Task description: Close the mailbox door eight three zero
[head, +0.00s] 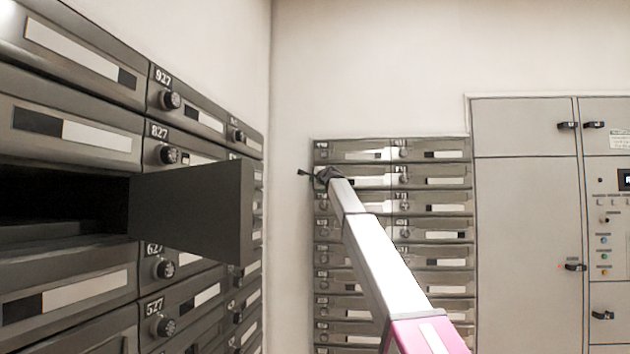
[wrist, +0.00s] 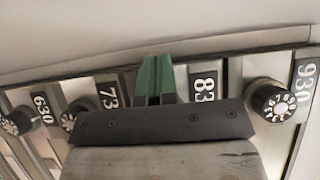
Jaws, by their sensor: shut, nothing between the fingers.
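In the wrist view, a white-on-black label reading "83" (wrist: 205,86), its last digit hidden, marks mailbox 830. My dark gripper body covers part of this box front, and its dial is not visible. My gripper (wrist: 157,64) has its green fingers together and empty, between the "83" and "73" labels. In the head view, my gripper (head: 309,173) is small and dark at the upper left of the far mailbox bank (head: 433,235), by its second row. My wrist hides much of that row, so I cannot tell how far door 830 stands open or whether I touch it.
A dark mailbox door (head: 192,212) stands open at the left bank, jutting right from an open compartment (head: 60,205). Dials 930 (wrist: 272,100) and 630 (wrist: 17,121) flank my gripper. A grey cabinet (head: 525,230) stands at right. Blank wall lies above the far bank.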

